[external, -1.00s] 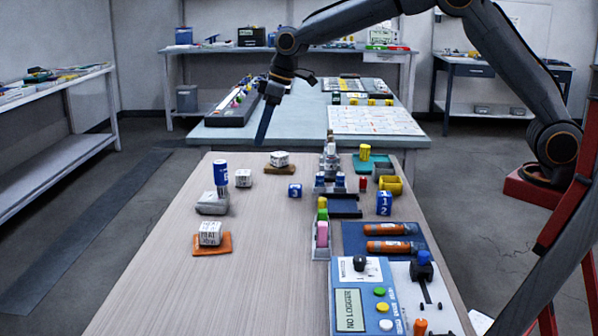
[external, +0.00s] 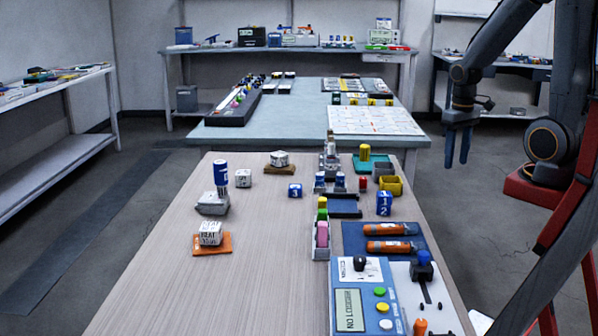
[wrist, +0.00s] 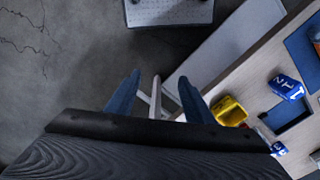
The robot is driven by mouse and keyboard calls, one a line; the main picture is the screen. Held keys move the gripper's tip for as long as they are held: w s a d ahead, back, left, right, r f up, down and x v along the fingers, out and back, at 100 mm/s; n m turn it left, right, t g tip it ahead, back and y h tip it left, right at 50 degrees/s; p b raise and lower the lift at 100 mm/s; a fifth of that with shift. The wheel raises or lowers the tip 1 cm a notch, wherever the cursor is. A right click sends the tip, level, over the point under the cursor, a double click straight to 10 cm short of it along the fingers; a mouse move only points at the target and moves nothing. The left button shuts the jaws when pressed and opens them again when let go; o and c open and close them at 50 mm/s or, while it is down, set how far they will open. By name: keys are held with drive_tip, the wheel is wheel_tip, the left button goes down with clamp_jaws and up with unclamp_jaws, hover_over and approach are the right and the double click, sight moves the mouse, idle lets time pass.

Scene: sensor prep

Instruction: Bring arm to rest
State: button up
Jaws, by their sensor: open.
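My gripper (external: 457,147) hangs fingers down to the right of the wooden table (external: 150,260), over the floor beyond its right edge. Its two blue fingers stand apart with nothing between them. The wrist view also shows the gripper (wrist: 160,95) with its fingers spread, above grey floor and white table legs. My arm is folded back near its red mount at the right of the external view.
Nearest on the table are a yellow bin (external: 391,185), a blue numbered cube (external: 384,203) and a blue mat (external: 350,240) with orange tubes. A blue-grey bench (external: 280,125) stands behind. A dark desk (external: 500,75) stands at the back right.

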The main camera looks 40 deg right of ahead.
drive_tip(key=a+r+n+p, duration=0.2)
drive_tip(key=a+r+p, duration=0.1)
drive_tip(key=a+p, duration=0.3)
drive_tip(key=shift+a+r, duration=0.15)
drive_tip(key=shift+r, duration=0.15)
idle(0.8)
